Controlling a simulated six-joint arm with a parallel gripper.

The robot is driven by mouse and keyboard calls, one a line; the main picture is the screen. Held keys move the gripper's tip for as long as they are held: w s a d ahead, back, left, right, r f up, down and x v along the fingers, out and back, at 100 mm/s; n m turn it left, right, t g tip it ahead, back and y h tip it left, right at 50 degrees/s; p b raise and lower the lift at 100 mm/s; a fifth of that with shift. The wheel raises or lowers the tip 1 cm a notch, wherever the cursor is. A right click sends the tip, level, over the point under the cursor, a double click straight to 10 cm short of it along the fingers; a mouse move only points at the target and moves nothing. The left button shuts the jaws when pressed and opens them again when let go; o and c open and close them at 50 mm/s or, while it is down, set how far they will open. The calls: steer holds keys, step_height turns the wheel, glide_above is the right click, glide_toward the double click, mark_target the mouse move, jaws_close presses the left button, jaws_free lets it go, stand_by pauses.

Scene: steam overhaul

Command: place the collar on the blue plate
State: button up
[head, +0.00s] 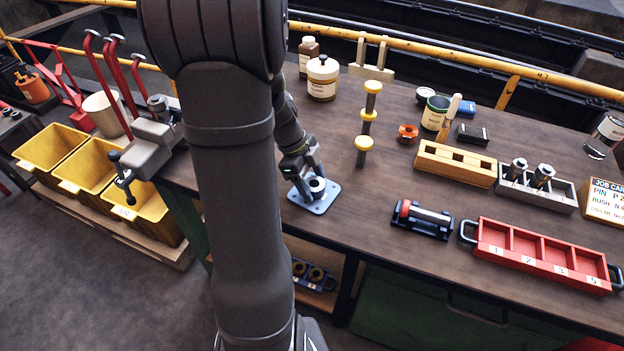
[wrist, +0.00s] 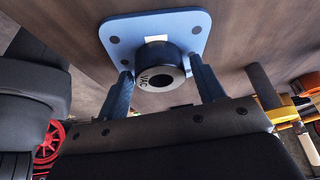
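The collar (head: 317,186) is a short dark ring with a bright end face and a round bore. It is at the blue plate (head: 327,201), a square plate with holes at its corners, lying on the bench. In the wrist view the collar (wrist: 160,77) shows against the middle of the plate (wrist: 122,30), with a small pale label beside it. Whether it rests fully on the plate is hard to tell. My gripper (head: 311,178) reaches down over the plate.
Yellow bins (head: 90,171) and red levers are left. Bench between plate and posts is clear.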

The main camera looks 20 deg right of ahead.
mark_target(319, 187)
steer(key=shift+o, duration=0.2)
steer(key=shift+r, duration=0.1)
steer(key=v, duration=1.2)
steer(key=x, duration=1.2)
step_height(319, 187, up, 2)
steer(key=shift+r, duration=0.7)
